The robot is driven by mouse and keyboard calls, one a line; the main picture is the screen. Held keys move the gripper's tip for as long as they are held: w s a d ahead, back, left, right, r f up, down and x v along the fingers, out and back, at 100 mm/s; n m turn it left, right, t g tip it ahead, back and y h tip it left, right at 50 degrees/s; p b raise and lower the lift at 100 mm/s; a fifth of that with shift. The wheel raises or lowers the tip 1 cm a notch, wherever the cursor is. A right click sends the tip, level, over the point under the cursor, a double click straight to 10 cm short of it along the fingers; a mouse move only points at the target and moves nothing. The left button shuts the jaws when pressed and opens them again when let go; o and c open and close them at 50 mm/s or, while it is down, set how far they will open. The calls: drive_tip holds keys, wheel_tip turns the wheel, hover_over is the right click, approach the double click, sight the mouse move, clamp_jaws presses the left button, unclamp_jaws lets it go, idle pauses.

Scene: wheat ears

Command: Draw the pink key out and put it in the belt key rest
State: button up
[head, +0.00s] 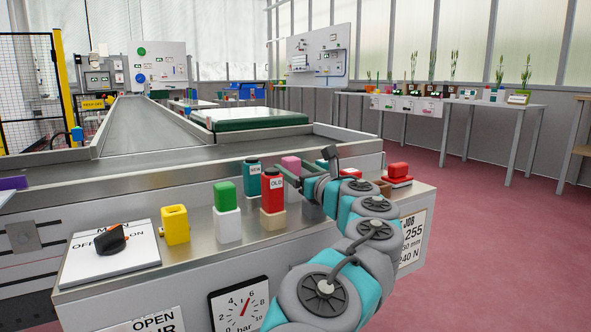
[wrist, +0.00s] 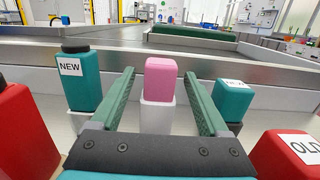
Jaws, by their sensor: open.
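The pink key (wrist: 160,78) is a rounded pink block standing upright in a white holder (wrist: 158,118) in the wrist view. In the head view the pink key (head: 291,163) shows behind my gripper, partly hidden. My gripper (wrist: 159,74) is open, with one green finger on each side of the pink key and a visible gap on both sides. In the head view my gripper (head: 291,172) is over the back of the steel ledge. I cannot tell which thing is the belt key rest.
A teal block marked NEW (wrist: 82,78) stands left of the fingers and another teal block (wrist: 233,98) right. A red block marked OLD (head: 272,190), a green block (head: 225,195), a yellow block (head: 175,225) and a rotary switch (head: 110,239) line the ledge. The conveyor belt lies behind.

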drive_tip(key=shift+f, duration=0.2)
drive_tip(key=shift+v, duration=3.9)
drive_tip(key=shift+r, duration=0.2)
